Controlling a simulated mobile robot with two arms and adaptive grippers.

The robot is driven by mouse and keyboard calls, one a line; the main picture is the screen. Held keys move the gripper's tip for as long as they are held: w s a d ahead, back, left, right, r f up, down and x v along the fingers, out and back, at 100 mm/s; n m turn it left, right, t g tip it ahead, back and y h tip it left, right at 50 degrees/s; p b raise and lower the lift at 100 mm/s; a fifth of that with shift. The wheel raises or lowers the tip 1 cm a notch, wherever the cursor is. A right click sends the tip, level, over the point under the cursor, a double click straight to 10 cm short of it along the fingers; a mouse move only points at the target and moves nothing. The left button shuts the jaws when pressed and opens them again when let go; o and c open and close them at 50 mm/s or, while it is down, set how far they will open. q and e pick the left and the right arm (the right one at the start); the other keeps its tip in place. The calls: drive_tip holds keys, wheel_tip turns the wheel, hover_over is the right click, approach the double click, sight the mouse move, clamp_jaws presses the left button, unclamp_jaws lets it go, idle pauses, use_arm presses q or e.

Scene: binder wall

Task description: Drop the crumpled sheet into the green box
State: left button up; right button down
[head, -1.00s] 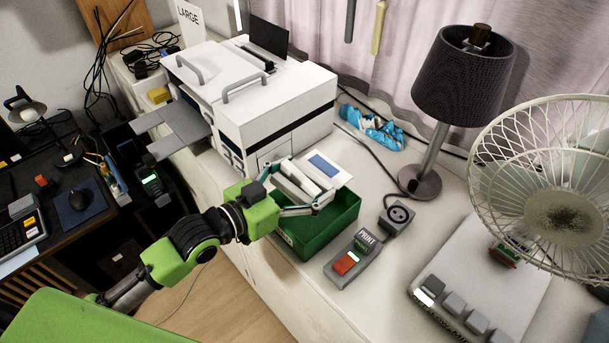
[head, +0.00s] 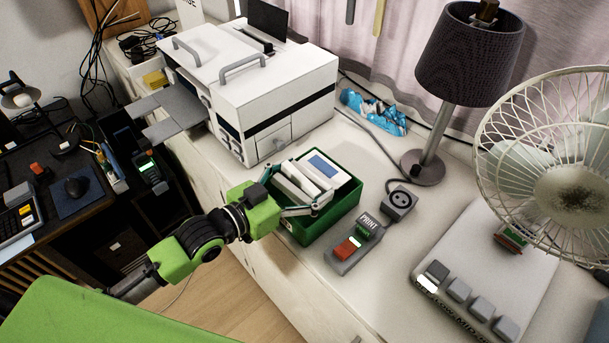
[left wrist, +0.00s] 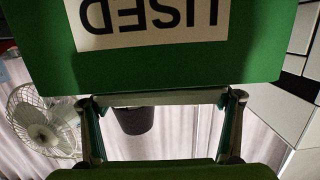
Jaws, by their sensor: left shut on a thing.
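In the left wrist view the sheet shows as a thin pale strip (left wrist: 160,97) between the fingers. That view is upside down, and the wall of the green box (left wrist: 50,55) with its "USED" label fills the top. The fingers and sheet hide much of the box's inside. Whether the sheet touches the box, I cannot tell.
A white printer (head: 285,90) stands behind and left of the box. A grey print button unit (head: 355,243) and a round-socket block (head: 399,203) are to the right. A lamp (head: 432,150), a fan (head: 555,180) and a blue-white crumpled thing (head: 372,110) stand farther off.

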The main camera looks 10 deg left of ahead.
use_arm(q)
drive_tip(key=shift+f, duration=0.1)
drive_tip(key=o, duration=0.8)
drive_tip(key=shift+o, duration=0.2)
drive_tip(key=shift+s, duration=0.1)
drive_tip(key=v, duration=1.2)
